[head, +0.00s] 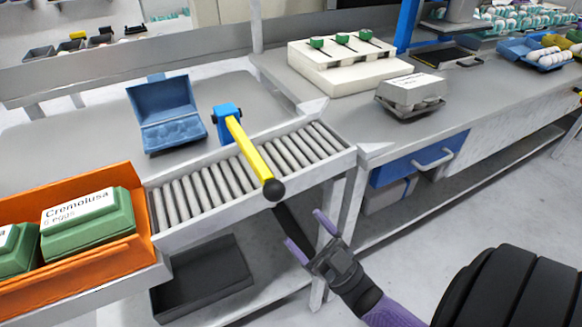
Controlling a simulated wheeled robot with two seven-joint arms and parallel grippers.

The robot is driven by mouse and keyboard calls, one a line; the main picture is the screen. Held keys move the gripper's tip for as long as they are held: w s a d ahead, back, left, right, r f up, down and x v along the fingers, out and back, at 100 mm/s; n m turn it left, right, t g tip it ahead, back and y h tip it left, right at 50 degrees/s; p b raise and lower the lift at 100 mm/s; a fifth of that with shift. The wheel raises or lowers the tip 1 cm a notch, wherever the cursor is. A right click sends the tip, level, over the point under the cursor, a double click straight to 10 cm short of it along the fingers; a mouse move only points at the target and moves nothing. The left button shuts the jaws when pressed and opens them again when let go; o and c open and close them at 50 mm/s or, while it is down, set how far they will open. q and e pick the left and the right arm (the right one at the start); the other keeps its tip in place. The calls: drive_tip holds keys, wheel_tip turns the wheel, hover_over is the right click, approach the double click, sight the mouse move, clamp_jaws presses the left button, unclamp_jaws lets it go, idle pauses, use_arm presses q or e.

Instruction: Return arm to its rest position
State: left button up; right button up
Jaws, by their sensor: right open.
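My right gripper (308,238) shows at the lower middle of the head view, with its purple fingers spread apart and nothing between them. It is in front of the bench, below the level of the roller conveyor (190,195). The purple and black arm behind it comes in from the lower right. My left gripper is not in the head view.
An orange crate (145,200) holds green egg cartons (85,222) at the left. An open blue carton (165,112) stands behind the conveyor, beside a yellow lever (250,155). A grey carton (412,92) sits on the right table. A dark bin (200,278) is below.

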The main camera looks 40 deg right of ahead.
drive_tip(key=shift+s+f, duration=0.1)
drive_tip(key=shift+s, duration=0.05)
drive_tip(key=s+a+f+m+g+h+p, duration=0.1)
drive_tip(key=s+f+m+g+h, duration=0.15)
drive_tip(key=f+g, duration=0.55)
drive_tip(key=s+a+f+m+g+h+p, duration=0.1)
drive_tip(key=s+f+g+h+p, duration=0.2)
drive_tip(key=f, duration=1)
drive_tip(key=s+f+g, duration=0.3)
drive_tip(key=s+g, duration=0.1)
drive_tip(key=s, duration=0.4)
drive_tip(key=s+a+f+g, duration=0.1)
drive_tip(key=s+f+g, duration=0.2)
drive_tip(key=s, duration=0.6)
drive_tip(key=s+a+f+n+g, duration=0.1)
drive_tip(key=s+f+g, duration=0.2)
drive_tip(key=s+g, duration=0.4)
drive_tip(key=shift+s+a+f, duration=0.15)
drive_tip(key=shift+s+f, duration=0.15)
drive_tip(key=shift+s, duration=0.95)
drive_tip(key=shift+h, duration=0.25)
